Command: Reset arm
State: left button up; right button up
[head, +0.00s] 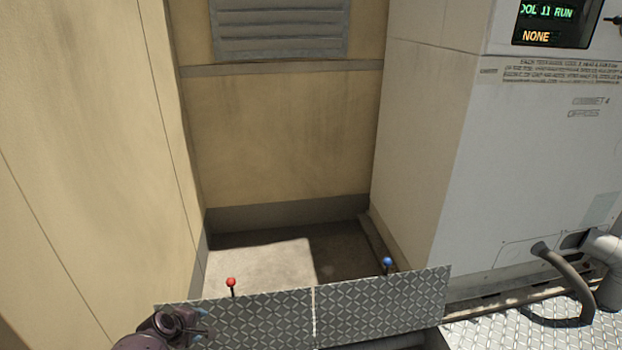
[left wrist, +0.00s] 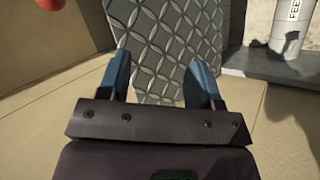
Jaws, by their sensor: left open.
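My left gripper (head: 203,325) is at the bottom left of the head view, by the left end of a diamond-plate panel. In the left wrist view the blue fingers (left wrist: 161,72) are spread apart with nothing held between them. The diamond plate (left wrist: 165,40) shows beyond and between the fingers; whether they touch it I cannot tell. A red ball knob (head: 230,282) on a thin stem stands behind the plate, and a red shape (left wrist: 50,4) shows at the wrist view's top edge. My right gripper is in neither view.
A blue ball knob (head: 387,262) stands behind the plate's right part. A pale cabinet (head: 545,150) with a lit display (head: 552,22) stands at right, with a grey hose (head: 565,270) below. Beige walls (head: 285,135) close the left and back. A labelled white pipe (left wrist: 289,28) is at upper right.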

pick_arm(q)
notch_tip(320, 180, up, 9)
jog(key=w+m+t+y, duration=0.2)
jog(key=m+t, duration=0.1)
jog(key=m, duration=0.3)
jog(key=s+d+r+m+t, duration=0.2)
jog(key=s+r+m, duration=0.3)
jog(key=s+m, duration=0.25)
jog(key=s+d+r+m+t+p, duration=0.1)
jog(key=s+d, duration=0.1)
jog(key=s, duration=0.6)
jog(key=s+d+r+m, duration=0.1)
jog(key=s+r+m, duration=0.1)
jog(key=s, duration=0.6)
jog(key=s+f+n+g+y, duration=0.1)
jog(key=s+f, duration=0.4)
jog(key=s, duration=1)
jog(key=shift+f+g, duration=0.15)
jog(key=shift+g, duration=0.65)
